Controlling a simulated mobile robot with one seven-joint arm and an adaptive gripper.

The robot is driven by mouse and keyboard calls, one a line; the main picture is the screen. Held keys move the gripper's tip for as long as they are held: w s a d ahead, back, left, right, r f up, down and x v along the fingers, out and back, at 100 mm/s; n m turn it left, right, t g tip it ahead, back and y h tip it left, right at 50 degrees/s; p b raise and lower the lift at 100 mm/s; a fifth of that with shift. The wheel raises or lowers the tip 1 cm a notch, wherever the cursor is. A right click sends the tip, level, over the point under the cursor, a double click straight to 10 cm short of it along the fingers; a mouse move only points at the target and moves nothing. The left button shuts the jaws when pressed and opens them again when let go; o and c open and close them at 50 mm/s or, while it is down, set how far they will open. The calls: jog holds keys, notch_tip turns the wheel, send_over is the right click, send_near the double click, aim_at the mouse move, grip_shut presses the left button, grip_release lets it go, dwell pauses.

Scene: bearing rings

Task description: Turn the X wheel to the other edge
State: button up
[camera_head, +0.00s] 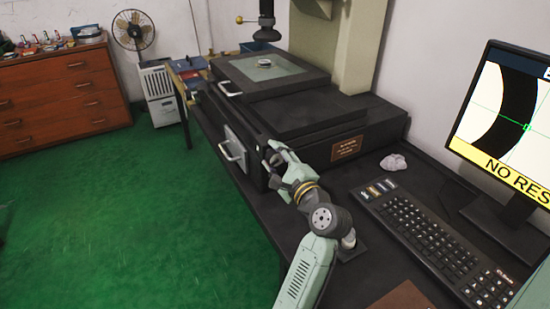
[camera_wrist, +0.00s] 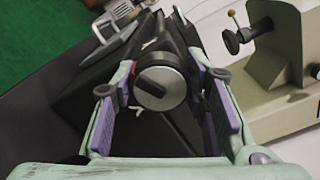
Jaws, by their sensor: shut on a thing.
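The X wheel, a dark knob with a silver end face (camera_wrist: 160,88) and a dark mark across it, sits between my fingers in the wrist view. My gripper (camera_wrist: 162,84) is shut on it, with a purple-padded finger on each side. In the head view my gripper (camera_head: 272,163) is at the front side of the dark measuring machine (camera_head: 375,121), and hides most of the wheel. The monitor (camera_head: 505,110) shows a thick black arc, a green line with a small square mark at the arc's edge, and a yellow banner reading "NO RES", cut off at the right.
A small ring (camera_head: 264,63) lies on the glass stage (camera_head: 285,70). A pale handle (camera_head: 235,150) stands out left of my gripper. Green floor (camera_head: 130,220) is open at the left.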

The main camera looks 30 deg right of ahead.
jog(key=o, duration=1.2)
jog(key=s, duration=1.2)
jog(key=shift+a, duration=0.35)
